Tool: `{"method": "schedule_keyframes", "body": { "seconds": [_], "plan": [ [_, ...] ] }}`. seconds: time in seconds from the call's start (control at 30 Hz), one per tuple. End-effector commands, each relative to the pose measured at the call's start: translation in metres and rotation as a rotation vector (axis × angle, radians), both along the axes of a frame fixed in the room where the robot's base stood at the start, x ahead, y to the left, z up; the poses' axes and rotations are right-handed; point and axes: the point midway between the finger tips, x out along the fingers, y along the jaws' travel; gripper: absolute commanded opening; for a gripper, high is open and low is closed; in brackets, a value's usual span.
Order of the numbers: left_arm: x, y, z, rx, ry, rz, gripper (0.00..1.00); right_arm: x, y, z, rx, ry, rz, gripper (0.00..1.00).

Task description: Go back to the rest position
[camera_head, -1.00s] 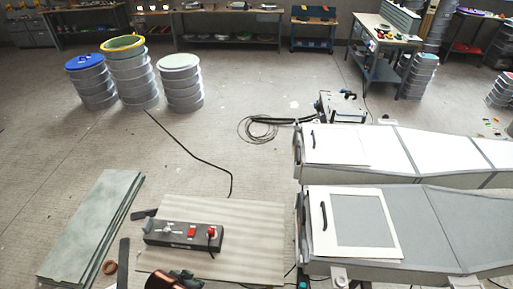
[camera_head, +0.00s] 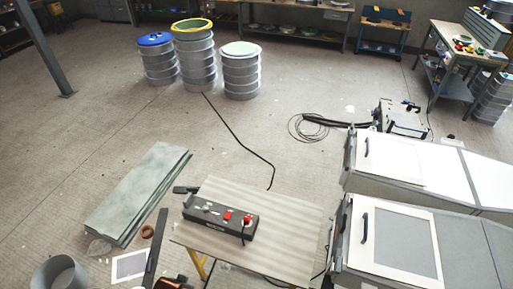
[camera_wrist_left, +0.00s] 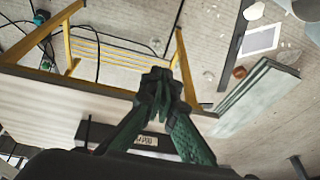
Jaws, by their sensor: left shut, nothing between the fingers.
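My left gripper (camera_wrist_left: 163,92) shows in the left wrist view with its green and black fingers drawn together, shut and empty. Behind it is the edge of a pale striped table with yellow legs. In the head view a small dark and orange part shows at the bottom edge; I cannot tell the fingers there. My right gripper is in neither view.
Grey-green boards (camera_head: 140,190) lie on the floor at left. A grey bucket (camera_head: 60,275) is at bottom left. Open floor lies between.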

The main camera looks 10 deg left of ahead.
Motion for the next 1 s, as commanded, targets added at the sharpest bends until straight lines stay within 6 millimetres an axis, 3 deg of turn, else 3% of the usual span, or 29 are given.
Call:
{"method": "schedule_keyframes", "body": {
  "seconds": [0.17, 0.27, 0.47, 0.6, 0.73, 0.9, 1.0],
  "plan": [
    [0.001, -0.003, -0.071, -0.007, 0.029, -0.011, 0.0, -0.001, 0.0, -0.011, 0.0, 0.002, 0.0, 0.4],
    [-0.004, -0.006, -0.124, -0.011, 0.049, -0.019, 0.0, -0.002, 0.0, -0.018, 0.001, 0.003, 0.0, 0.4],
    [-0.036, -0.011, -0.25, -0.02, 0.096, -0.039, 0.0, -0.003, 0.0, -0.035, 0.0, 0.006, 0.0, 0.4],
    [-0.076, -0.015, -0.328, -0.026, 0.13, -0.055, 0.0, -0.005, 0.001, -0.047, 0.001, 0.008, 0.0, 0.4],
    [-0.124, -0.016, -0.389, -0.028, 0.161, -0.07, 0.0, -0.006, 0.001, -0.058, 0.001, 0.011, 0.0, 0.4],
    [-0.185, -0.015, -0.441, -0.03, 0.194, -0.088, 0.0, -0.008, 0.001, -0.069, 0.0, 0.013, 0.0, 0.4],
    [-0.21, -0.014, -0.456, -0.03, 0.204, -0.095, 0.0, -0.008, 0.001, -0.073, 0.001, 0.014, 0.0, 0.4]
  ]
}}
